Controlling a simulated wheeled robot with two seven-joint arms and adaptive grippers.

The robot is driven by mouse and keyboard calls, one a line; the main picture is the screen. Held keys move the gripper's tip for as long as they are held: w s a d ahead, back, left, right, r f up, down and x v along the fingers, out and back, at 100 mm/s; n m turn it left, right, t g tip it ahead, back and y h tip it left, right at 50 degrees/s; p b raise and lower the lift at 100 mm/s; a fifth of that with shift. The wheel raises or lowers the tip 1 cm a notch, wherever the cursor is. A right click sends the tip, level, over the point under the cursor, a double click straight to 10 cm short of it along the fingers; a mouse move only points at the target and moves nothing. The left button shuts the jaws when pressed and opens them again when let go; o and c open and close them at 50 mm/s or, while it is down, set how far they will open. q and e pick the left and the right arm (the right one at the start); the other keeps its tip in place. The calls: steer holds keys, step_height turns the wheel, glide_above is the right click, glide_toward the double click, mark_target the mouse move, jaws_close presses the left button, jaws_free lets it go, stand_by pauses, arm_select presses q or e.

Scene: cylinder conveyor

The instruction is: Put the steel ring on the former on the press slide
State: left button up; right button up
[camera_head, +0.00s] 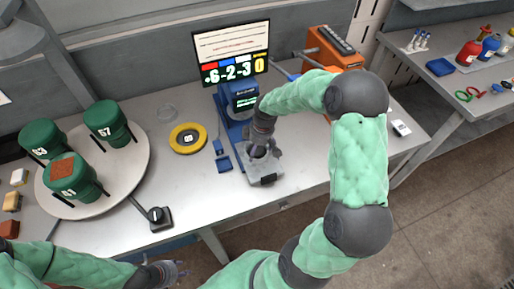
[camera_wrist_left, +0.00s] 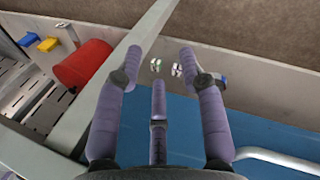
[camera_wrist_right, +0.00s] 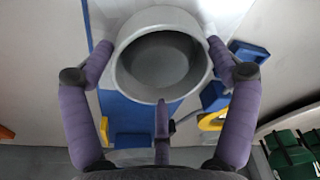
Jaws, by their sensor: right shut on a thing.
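My right gripper (camera_head: 262,150) is at the front of the blue press (camera_head: 238,105), low over the grey press slide (camera_head: 266,177). In the right wrist view its fingers (camera_wrist_right: 160,72) are shut on the steel ring (camera_wrist_right: 124,70), a thick grey band with its round opening facing the camera. A darker grey surface shows inside the opening; I cannot tell whether this is the former. In the head view the fingers hide most of the ring and the former. My left gripper (camera_head: 172,272) is near the table's front edge; in the left wrist view its fingers (camera_wrist_left: 160,65) are apart and empty.
A turntable (camera_head: 130,170) with three green drums stands at the left. A yellow ring (camera_head: 188,138) lies left of the press. A black knob box (camera_head: 160,218) sits at the front edge. An orange machine (camera_head: 335,50) stands behind my right arm.

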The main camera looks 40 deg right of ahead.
mark_target(261, 151)
steer(key=shift+r, duration=0.1)
steer(key=o, duration=1.2)
steer(key=shift+c, duration=0.2)
steer(key=shift+r, duration=0.1)
step_height(261, 151, up, 12)
steer(key=s+p, duration=0.1)
steer(key=p, duration=0.1)
steer(key=shift+s+d+p, duration=0.3)
steer(key=shift+d+p, duration=0.1)
